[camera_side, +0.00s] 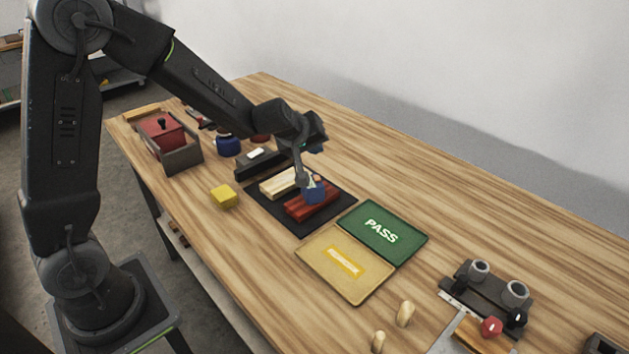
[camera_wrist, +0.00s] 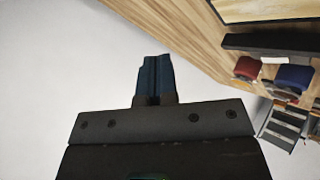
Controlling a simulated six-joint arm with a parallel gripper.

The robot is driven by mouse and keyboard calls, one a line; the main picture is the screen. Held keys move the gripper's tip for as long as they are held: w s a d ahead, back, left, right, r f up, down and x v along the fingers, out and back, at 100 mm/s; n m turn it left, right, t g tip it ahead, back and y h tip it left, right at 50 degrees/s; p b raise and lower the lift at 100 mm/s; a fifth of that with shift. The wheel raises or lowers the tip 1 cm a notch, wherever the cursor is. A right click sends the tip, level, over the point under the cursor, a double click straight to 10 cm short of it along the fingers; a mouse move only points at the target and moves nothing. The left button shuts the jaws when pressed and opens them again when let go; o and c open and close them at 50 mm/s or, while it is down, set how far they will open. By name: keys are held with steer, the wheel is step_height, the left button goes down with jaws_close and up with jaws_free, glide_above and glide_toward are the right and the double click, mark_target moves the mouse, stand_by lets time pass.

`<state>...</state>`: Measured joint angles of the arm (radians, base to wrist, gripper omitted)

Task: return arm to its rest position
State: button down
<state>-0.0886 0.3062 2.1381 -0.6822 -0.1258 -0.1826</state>
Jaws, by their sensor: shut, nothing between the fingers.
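My gripper (camera_side: 313,190) is shut and empty, its blue fingertips pressed together. In the side view it appears in front of or above the red block (camera_side: 318,208) on the black mat (camera_side: 337,221); the height above it is hard to tell. In the wrist view my gripper (camera_wrist: 152,80) also shows with its fingers together and nothing between them. My arm reaches out over the wooden table (camera_side: 420,180) from its base at the left.
A pale wooden block (camera_side: 275,187) lies beside the red one. A fixture with metal cylinders (camera_side: 515,292) stands at the right.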

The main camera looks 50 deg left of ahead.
steer(key=s+d+r+m+g+h, duration=0.15)
steer(key=s+d+r+m, duration=0.3)
steer(key=s, duration=0.55)
steer(key=s+d+r+m+g+h, duration=0.1)
steer(key=s+d+r+m+h, duration=0.2)
steer(key=s+r, duration=0.45)
steer(key=s+f+m+y, duration=0.1)
steer(key=s+m+y, duration=0.1)
steer(key=s, duration=1)
steer(key=shift+a+f+m+g+y, duration=0.35)
steer(key=shift+m+g, duration=0.1)
steer(key=shift+m, duration=0.4)
